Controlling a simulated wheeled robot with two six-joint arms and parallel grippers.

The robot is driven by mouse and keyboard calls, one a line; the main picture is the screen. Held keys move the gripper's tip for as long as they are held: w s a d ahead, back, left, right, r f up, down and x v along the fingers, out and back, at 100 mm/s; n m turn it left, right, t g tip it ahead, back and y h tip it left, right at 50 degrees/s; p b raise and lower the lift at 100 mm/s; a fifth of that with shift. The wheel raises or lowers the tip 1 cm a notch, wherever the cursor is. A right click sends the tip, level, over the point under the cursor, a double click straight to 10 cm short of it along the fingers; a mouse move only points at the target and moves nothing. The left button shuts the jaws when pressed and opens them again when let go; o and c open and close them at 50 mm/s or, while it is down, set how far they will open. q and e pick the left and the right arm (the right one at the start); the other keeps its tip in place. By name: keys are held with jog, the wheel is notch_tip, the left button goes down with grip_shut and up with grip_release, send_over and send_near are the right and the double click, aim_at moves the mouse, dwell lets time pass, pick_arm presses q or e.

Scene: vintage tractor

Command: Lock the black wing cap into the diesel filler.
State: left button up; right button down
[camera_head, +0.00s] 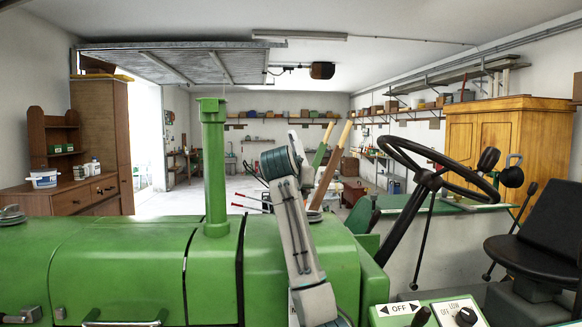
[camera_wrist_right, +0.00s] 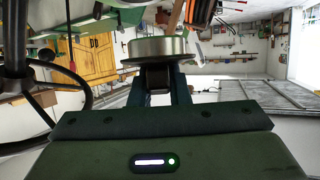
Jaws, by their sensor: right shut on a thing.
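My right gripper (camera_wrist_right: 160,88) is shut on the wing cap (camera_wrist_right: 160,48), whose round metal body shows beyond the fingertips in the right wrist view. A dark part, which looks like its wing, sits between the fingers. In the head view a grey arm of mine with a teal joint rises in front of the green bonnet, and its gripper and the cap cannot be made out. A round metal collar (camera_head: 313,215), perhaps the diesel filler, shows on the bonnet behind that arm and is partly hidden. The wrist view shows no filler touching the cap. My left gripper is not in view.
The green exhaust stack (camera_head: 214,170) stands upright left of my arm. The black steering wheel (camera_head: 425,170) and its column are on the right; the wheel also shows in the wrist view. A control panel (camera_head: 430,312) is at the lower right. The bonnet top (camera_head: 120,250) is clear.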

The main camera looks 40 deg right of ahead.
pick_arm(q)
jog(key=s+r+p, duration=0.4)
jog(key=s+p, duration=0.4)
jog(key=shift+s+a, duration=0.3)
pick_arm(e)
jog(key=w+d+r+m+g+h, duration=0.1)
jog(key=w+d+m+g+h, duration=0.1)
jog(key=d, duration=0.4)
jog(key=shift+d+m+g, duration=0.15)
jog(key=shift+m+g, duration=0.75)
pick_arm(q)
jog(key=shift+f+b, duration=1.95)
pick_arm(e)
jog(key=shift+w+f, duration=0.1)
jog(key=shift+f, duration=2.75)
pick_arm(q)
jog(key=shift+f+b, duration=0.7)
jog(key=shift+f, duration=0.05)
pick_arm(e)
jog(key=shift+f, duration=1.15)
jog(key=c, duration=2.1)
grip_release()
grip_shut()
